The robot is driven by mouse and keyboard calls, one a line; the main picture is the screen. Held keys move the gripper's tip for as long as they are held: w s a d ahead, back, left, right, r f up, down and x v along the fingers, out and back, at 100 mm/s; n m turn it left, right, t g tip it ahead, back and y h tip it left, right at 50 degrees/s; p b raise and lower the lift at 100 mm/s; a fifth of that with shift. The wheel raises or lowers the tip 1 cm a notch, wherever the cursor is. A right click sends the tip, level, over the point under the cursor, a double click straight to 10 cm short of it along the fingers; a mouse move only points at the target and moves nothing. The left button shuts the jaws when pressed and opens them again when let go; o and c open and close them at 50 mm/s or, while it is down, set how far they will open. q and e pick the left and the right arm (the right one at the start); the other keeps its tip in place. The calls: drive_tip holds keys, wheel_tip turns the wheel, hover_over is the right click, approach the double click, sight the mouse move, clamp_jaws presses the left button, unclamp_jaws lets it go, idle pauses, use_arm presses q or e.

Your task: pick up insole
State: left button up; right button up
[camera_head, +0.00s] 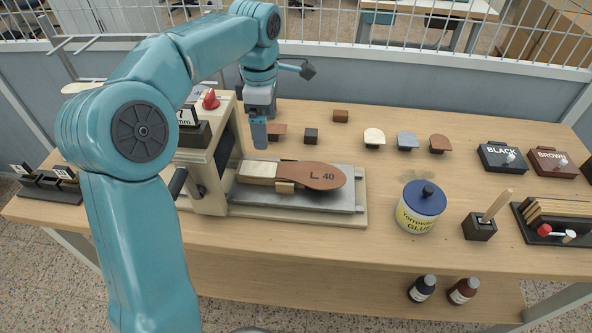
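A brown insole (322,177) marked "L 40" lies flat on the grey metal plate (345,205) of the stamping press, with its rounded end to the right. My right gripper is not in view.
The press frame (226,150) stands left of the insole, close to my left gripper. A glue jar (421,205), a block with a wooden stick (480,228), black and brown boxes (503,158) and several small heel pieces (408,140) are to the right. A wire fence runs behind.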

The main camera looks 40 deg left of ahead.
use_arm(q)
hover_over(268, 169)
drive_tip(key=f, duration=0.7)
drive_tip(key=shift+w+d+f, duration=0.1)
drive_tip(key=shift+w+d, duration=0.05)
drive_tip(key=shift+d, duration=0.15)
drive_tip(key=shift+s+f, duration=0.15)
drive_tip(key=shift+s, duration=0.05)
drive_tip(key=shift+s+f, duration=0.1)
drive_tip(key=shift+f, duration=0.2)
drive_tip(key=f, duration=0.2)
drive_tip(key=f+p, duration=0.1)
drive_tip(key=f, duration=0.1)
drive_tip(key=shift+w+a+f, duration=0.1)
drive_tip(key=shift+w+a, duration=0.2)
drive_tip(key=shift+w, duration=0.1)
drive_tip(key=shift+f, duration=0.25)
drive_tip(key=shift+s, duration=0.25)
drive_tip(key=shift+w, duration=0.1)
drive_tip(key=shift+w+f, duration=0.1)
